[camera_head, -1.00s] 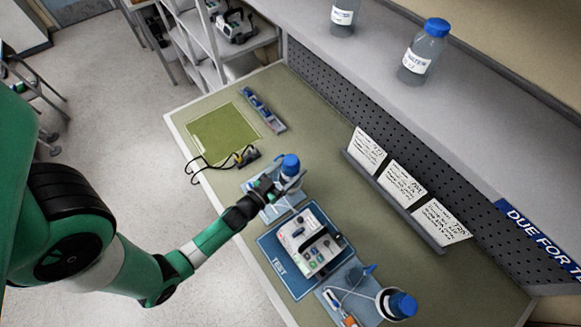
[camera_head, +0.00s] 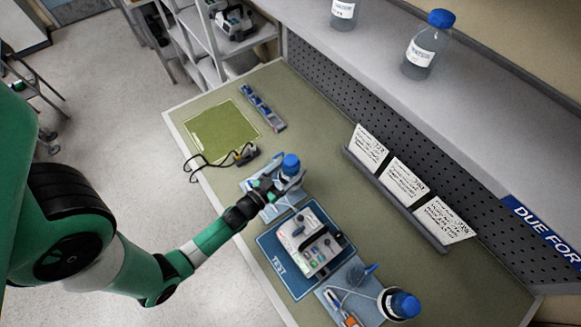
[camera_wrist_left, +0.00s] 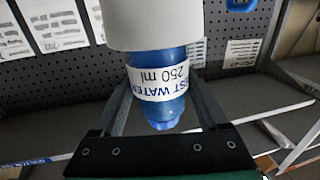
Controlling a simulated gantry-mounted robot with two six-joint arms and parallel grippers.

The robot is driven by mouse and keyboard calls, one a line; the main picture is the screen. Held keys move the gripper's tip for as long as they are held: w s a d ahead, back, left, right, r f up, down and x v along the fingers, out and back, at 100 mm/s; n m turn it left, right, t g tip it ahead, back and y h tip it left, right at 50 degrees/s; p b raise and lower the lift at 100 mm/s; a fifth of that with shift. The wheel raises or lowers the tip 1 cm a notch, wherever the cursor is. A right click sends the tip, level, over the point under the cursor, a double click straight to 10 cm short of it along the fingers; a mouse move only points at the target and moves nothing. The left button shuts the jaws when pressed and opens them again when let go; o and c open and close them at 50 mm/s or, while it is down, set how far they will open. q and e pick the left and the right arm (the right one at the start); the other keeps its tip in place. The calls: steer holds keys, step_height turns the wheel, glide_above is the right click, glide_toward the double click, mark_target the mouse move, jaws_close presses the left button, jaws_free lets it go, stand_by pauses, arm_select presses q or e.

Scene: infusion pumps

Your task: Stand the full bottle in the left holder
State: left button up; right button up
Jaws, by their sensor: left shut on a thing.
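The bottle (camera_head: 288,170) with a blue cap stands at the left holder (camera_head: 250,183), on the near side of the bench. My left gripper (camera_head: 273,187) is shut on it from the side. In the left wrist view, which is upside down, the bottle (camera_wrist_left: 160,95) has blue contents and a "TEST WATER 250 ml" label. Its lower end is hidden by a white cup (camera_wrist_left: 152,25), in line with it; how deep it sits cannot be told. The left gripper's fingers (camera_wrist_left: 160,103) flank the bottle. My right gripper is not in view.
The pump (camera_head: 310,242) sits on a blue TEST mat (camera_head: 279,263) beside the left holder. Another blue-capped bottle (camera_head: 399,305) stands in the right holder. Cards (camera_head: 404,182) stand along the back; more bottles (camera_head: 428,45) stand on the shelf. A green mat (camera_head: 221,134) is clear.

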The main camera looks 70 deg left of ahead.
mark_target(291, 159)
arm_select(q)
steer(key=shift+f, duration=0.15)
steer(key=shift+f+b, duration=0.4)
steer(key=shift+b, duration=0.1)
steer(key=o, duration=1.6)
step_height(291, 159, up, 7)
steer(key=p, duration=0.6)
steer(key=shift+p, duration=0.4)
